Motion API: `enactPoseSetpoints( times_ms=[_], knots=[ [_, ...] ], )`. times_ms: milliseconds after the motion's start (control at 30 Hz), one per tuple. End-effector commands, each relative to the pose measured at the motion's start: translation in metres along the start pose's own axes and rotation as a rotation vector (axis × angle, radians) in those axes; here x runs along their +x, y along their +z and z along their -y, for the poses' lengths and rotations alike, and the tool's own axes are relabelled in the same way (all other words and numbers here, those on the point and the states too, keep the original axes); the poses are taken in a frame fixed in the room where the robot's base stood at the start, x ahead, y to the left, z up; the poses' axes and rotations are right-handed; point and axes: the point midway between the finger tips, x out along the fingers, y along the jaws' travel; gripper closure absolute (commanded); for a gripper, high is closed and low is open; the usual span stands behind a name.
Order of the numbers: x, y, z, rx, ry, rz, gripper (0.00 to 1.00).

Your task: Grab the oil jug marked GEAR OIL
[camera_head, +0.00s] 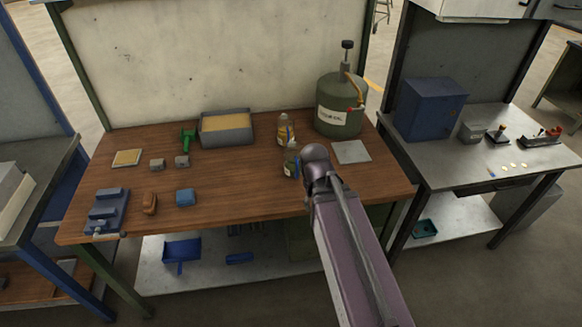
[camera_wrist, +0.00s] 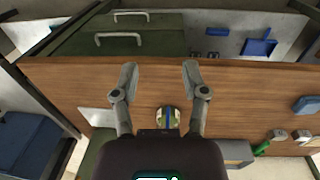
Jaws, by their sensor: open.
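Two small jugs stand near the right half of the wooden bench: a clear and amber one (camera_head: 284,130) with a label, and a dark olive one (camera_head: 291,164) in front of it, partly hidden by my arm. Their lettering is too small to read, so I cannot tell which says GEAR OIL. My gripper is hidden behind my arm in the head view. In the wrist view my gripper (camera_wrist: 160,82) is open and empty, fingers pointing over the bench. A round-topped greenish jug (camera_wrist: 166,118) with a blue strip lies between the finger bases in the picture; I cannot tell which jug it is.
A large green canister (camera_head: 338,108) with a pump stands behind the jugs, beside a pale plate (camera_head: 351,152). A grey bin (camera_head: 226,130), green tool (camera_head: 188,138), blue block (camera_head: 186,197) and blue vise (camera_head: 109,210) lie left. The bench's front middle is clear.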

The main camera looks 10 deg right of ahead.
Motion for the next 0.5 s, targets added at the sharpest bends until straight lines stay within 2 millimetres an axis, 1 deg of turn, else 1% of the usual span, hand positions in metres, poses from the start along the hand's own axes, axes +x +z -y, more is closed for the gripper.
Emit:
enactPoseSetpoints(
  times_ms=[33,200,400,500],
  knots=[
    [0.012,-0.009,-0.004,-0.003,0.029,0.003,0.42],
    [0.036,-0.035,-0.005,-0.042,0.175,0.012,0.42],
    [0.061,-0.074,-0.004,-0.092,0.396,0.014,0.42],
    [0.07,-0.094,-0.001,-0.114,0.509,0.01,0.42]
  ],
)
